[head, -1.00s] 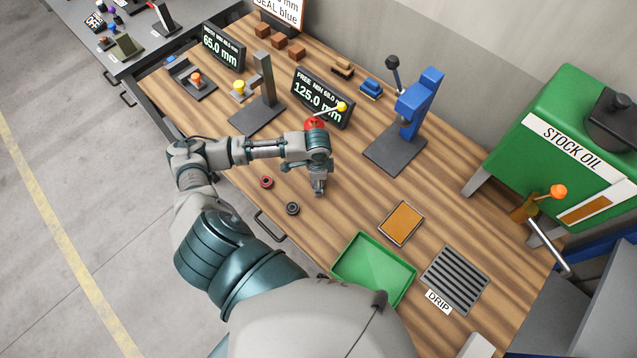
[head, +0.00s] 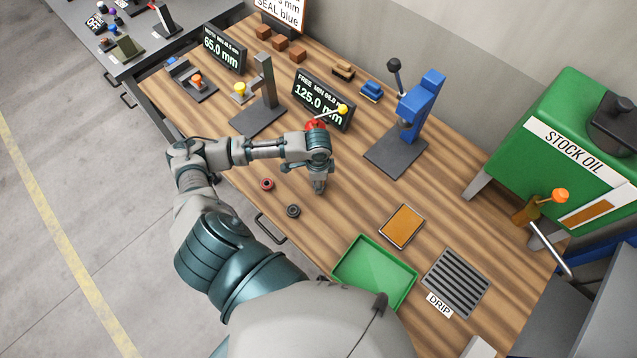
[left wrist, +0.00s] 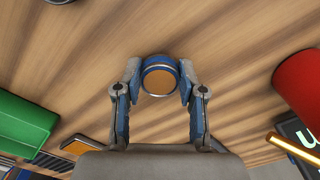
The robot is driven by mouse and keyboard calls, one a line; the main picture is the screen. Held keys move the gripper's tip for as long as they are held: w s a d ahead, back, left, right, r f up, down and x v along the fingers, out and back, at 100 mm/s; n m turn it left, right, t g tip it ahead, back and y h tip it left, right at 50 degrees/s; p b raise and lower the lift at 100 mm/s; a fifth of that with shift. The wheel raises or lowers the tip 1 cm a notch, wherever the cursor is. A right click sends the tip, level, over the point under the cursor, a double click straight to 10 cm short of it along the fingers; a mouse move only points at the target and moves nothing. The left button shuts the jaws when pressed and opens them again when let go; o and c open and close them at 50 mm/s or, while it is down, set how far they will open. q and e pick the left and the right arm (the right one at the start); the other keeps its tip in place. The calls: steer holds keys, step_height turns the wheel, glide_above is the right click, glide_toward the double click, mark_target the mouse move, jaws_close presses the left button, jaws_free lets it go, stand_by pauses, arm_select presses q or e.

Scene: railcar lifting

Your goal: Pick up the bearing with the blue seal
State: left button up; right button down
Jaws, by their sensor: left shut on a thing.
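The bearing with the blue seal (left wrist: 160,77) shows in the left wrist view as a short round piece with a blue ring and an orange-brown face. My left gripper (left wrist: 159,78) is shut on it, with one finger on each side. In the head view my left gripper (head: 318,190) points down at the wooden bench, and the bearing between its fingers is hidden or too small to tell. I cannot tell whether the bearing touches the bench. A red-ringed bearing (head: 267,184) and a dark bearing (head: 293,211) lie to its left. My right gripper is not in view.
A green tray (head: 345,262), an orange pad (head: 402,226) and a drip grate (head: 456,282) lie towards the front right. A blue press (head: 415,105) and a black stand (head: 262,90) rise behind. The green oil tank (head: 540,120) stands right.

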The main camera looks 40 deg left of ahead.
arm_select(q)
step_height(320, 180, up, 2)
steer(key=shift+r, duration=0.1)
steer(key=s, duration=0.3)
steer(key=s+d, duration=0.1)
steer(key=s, duration=0.3)
steer(key=s+r+b, duration=0.1)
steer(key=s, duration=0.2)
steer(key=shift+s+d, duration=0.15)
steer(key=shift+s, duration=0.15)
steer(key=s+p, duration=0.1)
steer(key=s+r+p, duration=0.1)
steer(key=s, duration=0.1)
steer(key=s+p, duration=0.1)
steer(key=shift+s+d+r+p, duration=0.15)
steer(key=shift+d+r+p, duration=0.05)
steer(key=shift+d+p, duration=0.2)
steer(key=shift+s+f+p, duration=0.25)
steer(key=shift+s+p, duration=0.25)
steer(key=shift+p, duration=0.1)
